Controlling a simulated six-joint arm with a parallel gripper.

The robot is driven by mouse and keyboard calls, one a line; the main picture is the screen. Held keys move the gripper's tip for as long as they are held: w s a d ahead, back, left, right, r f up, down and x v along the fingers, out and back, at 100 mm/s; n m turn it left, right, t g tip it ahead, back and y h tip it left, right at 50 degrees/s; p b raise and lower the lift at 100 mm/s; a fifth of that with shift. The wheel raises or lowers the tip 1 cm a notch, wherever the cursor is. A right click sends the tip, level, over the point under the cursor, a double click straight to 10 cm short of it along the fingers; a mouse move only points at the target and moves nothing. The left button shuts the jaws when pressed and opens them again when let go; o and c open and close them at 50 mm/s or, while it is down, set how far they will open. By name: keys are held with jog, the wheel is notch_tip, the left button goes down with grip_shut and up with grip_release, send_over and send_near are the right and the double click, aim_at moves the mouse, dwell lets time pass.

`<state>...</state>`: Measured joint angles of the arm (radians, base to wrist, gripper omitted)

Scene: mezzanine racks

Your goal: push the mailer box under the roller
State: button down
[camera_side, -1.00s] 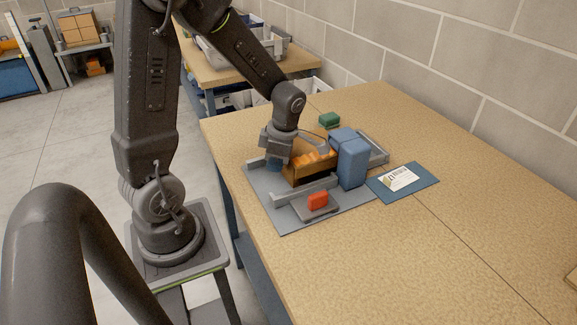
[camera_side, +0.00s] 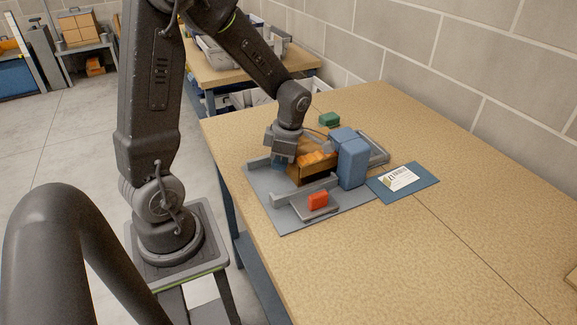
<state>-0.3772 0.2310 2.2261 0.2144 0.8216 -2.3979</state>
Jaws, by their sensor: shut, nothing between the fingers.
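The mailer box (camera_side: 309,173) is a small brown open box with orange items inside. It sits on a grey base plate (camera_side: 274,216), between low grey rails. The blue unit (camera_side: 352,164), with two upright blocks, stands at the box's right end; I take it for the roller's housing, and the roller itself cannot be made out. The box's right end is partly hidden by it. My gripper (camera_side: 282,163) is shut and empty, pointing down at the box's left end. It looks to be against that end, but contact cannot be made out for sure.
A red block (camera_side: 318,201) sits on a small grey pad at the plate's front. A green block (camera_side: 329,119) lies behind. A blue mat with a white label (camera_side: 398,179) lies to the right.

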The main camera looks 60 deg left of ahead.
jog(key=shift+w, duration=0.15)
jog(key=shift+w, duration=0.5)
dwell(0.3)
jog(key=shift+w, duration=0.35)
jog(key=shift+w, duration=0.1)
dwell(0.3)
jog(key=shift+s, duration=0.35)
jog(key=shift+r, duration=0.1)
notch_tip(320, 180, up, 9)
dwell(1.2)
